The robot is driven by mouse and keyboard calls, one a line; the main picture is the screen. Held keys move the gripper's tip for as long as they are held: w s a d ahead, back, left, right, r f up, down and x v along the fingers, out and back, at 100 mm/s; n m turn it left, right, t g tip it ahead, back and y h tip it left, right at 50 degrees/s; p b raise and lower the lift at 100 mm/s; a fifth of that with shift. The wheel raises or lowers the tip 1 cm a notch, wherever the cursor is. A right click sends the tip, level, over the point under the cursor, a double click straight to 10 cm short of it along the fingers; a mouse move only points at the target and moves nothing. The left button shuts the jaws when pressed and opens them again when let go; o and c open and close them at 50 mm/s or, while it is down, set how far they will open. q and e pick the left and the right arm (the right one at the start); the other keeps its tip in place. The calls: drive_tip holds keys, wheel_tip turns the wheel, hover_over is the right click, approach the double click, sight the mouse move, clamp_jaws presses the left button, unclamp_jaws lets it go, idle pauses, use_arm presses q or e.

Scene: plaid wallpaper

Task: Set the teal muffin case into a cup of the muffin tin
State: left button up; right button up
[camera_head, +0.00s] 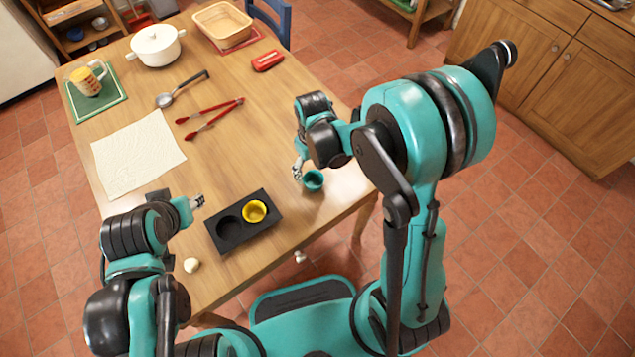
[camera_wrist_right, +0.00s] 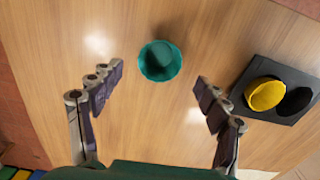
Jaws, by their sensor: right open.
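The teal muffin case (camera_head: 313,181) stands on the table near its right edge. In the right wrist view the case (camera_wrist_right: 160,61) lies beyond and between my open fingers, touching neither. My right gripper (camera_head: 298,172) is open and empty just above and left of the case; its fingers also show in the right wrist view (camera_wrist_right: 150,90). The black muffin tin (camera_head: 240,239) has two cups; a yellow case (camera_head: 254,211) sits in the right one and the left cup (camera_head: 229,229) is empty. My left gripper (camera_head: 198,201) is left of the tin; its finger opening is too small to tell.
A cream-coloured ball-like item (camera_head: 191,265) lies near the front edge. Red tongs (camera_head: 210,120), a ladle (camera_head: 180,90), a white cloth (camera_head: 138,153), a white pot (camera_head: 156,46), a mug (camera_head: 88,80) and a basket (camera_head: 223,24) lie farther back. The table between case and tin is clear.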

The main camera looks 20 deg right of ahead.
sight(314, 185)
wheel_tip(314, 185, down, 7)
drive_tip(key=b, duration=0.3)
drive_tip(key=shift+f, duration=0.1)
drive_tip(key=c, duration=0.9)
drive_tip(key=shift+c, duration=0.2)
